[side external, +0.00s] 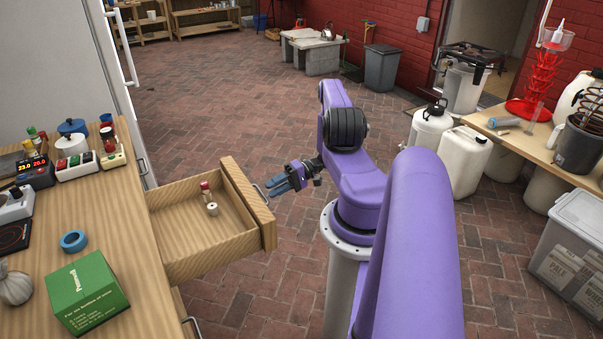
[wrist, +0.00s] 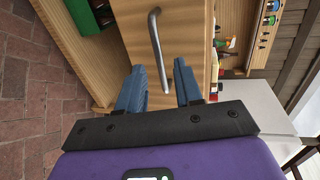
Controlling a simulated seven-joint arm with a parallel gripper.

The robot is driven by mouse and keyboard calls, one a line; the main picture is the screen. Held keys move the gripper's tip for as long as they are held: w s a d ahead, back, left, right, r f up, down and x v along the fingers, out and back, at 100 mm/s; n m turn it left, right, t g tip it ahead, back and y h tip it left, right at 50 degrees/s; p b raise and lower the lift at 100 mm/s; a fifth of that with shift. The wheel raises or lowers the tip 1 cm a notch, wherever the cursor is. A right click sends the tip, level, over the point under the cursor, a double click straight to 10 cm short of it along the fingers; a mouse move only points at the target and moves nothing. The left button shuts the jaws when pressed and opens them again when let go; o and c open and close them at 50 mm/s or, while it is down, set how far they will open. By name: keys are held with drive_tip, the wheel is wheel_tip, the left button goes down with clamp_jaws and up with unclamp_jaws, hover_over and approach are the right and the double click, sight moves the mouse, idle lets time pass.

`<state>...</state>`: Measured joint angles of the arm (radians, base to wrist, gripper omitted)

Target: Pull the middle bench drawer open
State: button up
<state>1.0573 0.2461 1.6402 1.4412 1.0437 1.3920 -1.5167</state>
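A red-capped item (side external: 205,189) and a small pale spool-like item (side external: 212,209) lie inside. Its grey bar handle (side external: 261,194) is on the front; the handle also shows in the wrist view (wrist: 156,45). My gripper (side external: 272,188), with blue fingers, is just outside the drawer front at the handle. In the wrist view my gripper (wrist: 160,72) is open, the handle's near end appearing between the fingers. Contact cannot be told.
The bench top (side external: 105,225) holds a green box (side external: 85,292), blue tape (side external: 74,240) and several jars and devices. Another handle (side external: 192,327) shows at the lower bench front. White jugs (side external: 465,160) stand at right. The brick floor beyond the drawer is clear.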

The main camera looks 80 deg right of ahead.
drive_tip(key=v, duration=1.4)
drive_tip(key=w+a+r+n+g+y, duration=0.1)
drive_tip(key=w+a+r+n+g, duration=0.2)
drive_tip(key=w+a+r+g, duration=0.3)
drive_tip(key=w+a+r+n+g, duration=0.2)
drive_tip(key=w+a+r+g, duration=0.15)
drive_tip(key=w, duration=0.35)
drive_tip(key=w+a+r+n+g+h, duration=0.2)
drive_tip(key=a+r+n+g, duration=0.15)
drive_tip(key=a, duration=0.45)
drive_tip(key=w+a+r+n+g+h, duration=0.2)
drive_tip(key=w+a+r+g+h, duration=0.15)
drive_tip(key=a, duration=0.45)
drive_tip(key=s+a+r+n+h, duration=0.2)
drive_tip(key=s+a+r, duration=0.15)
drive_tip(key=a, duration=0.35)
drive_tip(key=s+a+r+n+h, duration=0.3)
drive_tip(key=a+r, duration=0.1)
drive_tip(key=a, duration=0.2)
drive_tip(key=s+a+r+n+t, duration=0.1)
drive_tip(key=s+a+n+t, duration=0.1)
drive_tip(key=s, duration=0.5)
drive_tip(key=s+a+r+n+t+h, duration=0.1)
drive_tip(key=s+a+r+n+t, duration=0.1)
drive_tip(key=s, duration=0.6)
drive_tip(key=shift+a+r+n+t, duration=0.3)
drive_tip(key=shift+a+n+t, duration=0.55)
drive_tip(key=shift+a+n, duration=0.3)
